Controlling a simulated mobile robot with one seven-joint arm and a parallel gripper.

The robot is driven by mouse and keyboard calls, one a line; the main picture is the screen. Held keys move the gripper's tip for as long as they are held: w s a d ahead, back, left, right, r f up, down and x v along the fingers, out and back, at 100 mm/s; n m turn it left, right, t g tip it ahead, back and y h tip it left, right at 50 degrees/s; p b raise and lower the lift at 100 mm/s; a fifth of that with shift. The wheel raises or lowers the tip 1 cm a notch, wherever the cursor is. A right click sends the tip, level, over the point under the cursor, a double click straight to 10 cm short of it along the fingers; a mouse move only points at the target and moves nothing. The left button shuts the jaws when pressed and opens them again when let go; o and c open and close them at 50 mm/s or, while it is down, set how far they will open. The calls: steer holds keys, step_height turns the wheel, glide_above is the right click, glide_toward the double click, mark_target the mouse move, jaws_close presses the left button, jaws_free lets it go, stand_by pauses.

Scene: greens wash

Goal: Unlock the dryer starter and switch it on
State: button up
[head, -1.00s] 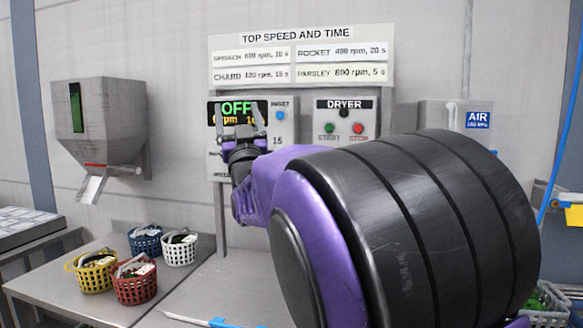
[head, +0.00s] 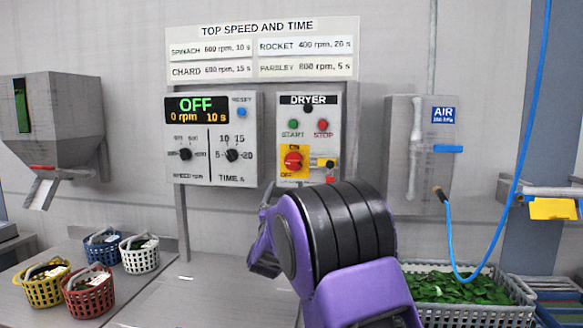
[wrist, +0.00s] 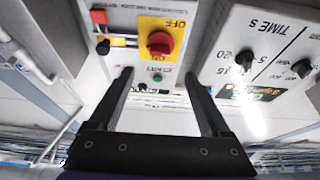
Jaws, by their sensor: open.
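The dryer starter box (head: 342,119) hangs on the wall with a green START button (head: 293,125) and a red STOP button (head: 322,125). Below them a red rotary switch (head: 293,161) sits on a yellow plate marked ON and OFF; its exact setting is too small to tell. To its right is a yellow latch with a black knob (head: 330,163), with a red block (head: 330,180) below. In the upside-down wrist view, my gripper (wrist: 159,75) is open and empty, pointing up at the panel, with the red switch (wrist: 159,43) beyond the fingertips. The latch knob (wrist: 103,47) lies left.
A spinner control panel (head: 213,173) reading OFF is left of the starter. An air box (head: 405,175) with a blue hose (head: 451,240) is to the right. Several small baskets (head: 88,295) stand on the left bench; a crate of greens (head: 500,320) is lower right.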

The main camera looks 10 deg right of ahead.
mark_target(292, 165)
steer(key=p+x, duration=0.1)
steer(key=x, duration=1)
jaws_close()
